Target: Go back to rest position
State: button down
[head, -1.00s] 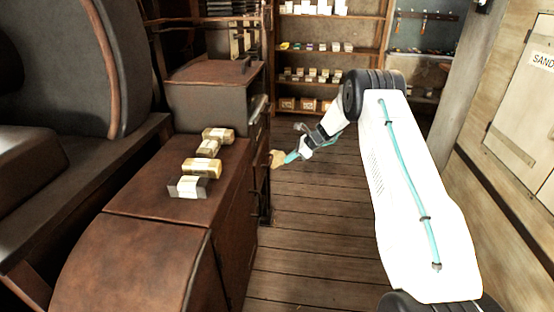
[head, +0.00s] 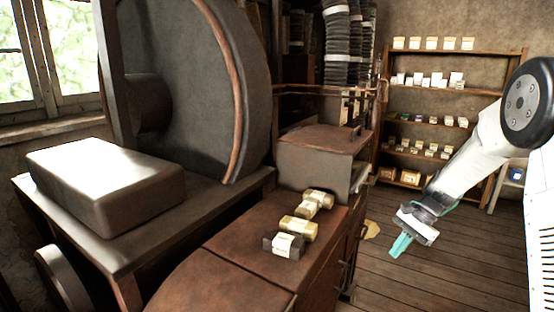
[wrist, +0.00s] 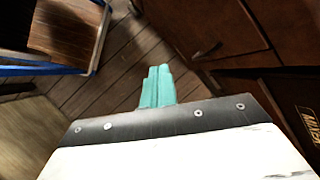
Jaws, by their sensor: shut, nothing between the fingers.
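My gripper (head: 401,244) is at the right of the head view, at the end of my white arm, in the air over the plank floor. Its teal fingers are together with nothing between them. In the wrist view the closed fingers (wrist: 157,87) point out over the floor planks. The gripper is apart from the brown press bench (head: 252,250) on its left and touches nothing that I can see.
Several wrapped bundles (head: 299,229) sit on the bench. A large press wheel (head: 200,85) stands at left, and a grey block (head: 105,185) rests beside it. Stocked shelves (head: 430,105) stand at the back. A blue-edged item (wrist: 60,70) shows in the wrist view.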

jog(key=s+a+r+n+t+h, duration=0.1)
jog(key=s+r+n, duration=0.3)
jog(key=s, duration=0.8)
jog(key=s+a+r+n+h, duration=0.3)
jog(key=s+r, duration=0.6)
jog(key=s, duration=0.3)
jog(key=s+a+r+n+t+h, duration=0.1)
jog(key=s+a+r+n, duration=0.3)
jog(key=s, duration=0.9)
notch_tip(320, 180, up, 2)
jog(key=shift+r+n+t+h, duration=0.15)
jog(key=shift+n+t+h, duration=0.15)
jog(key=shift+h, duration=0.1)
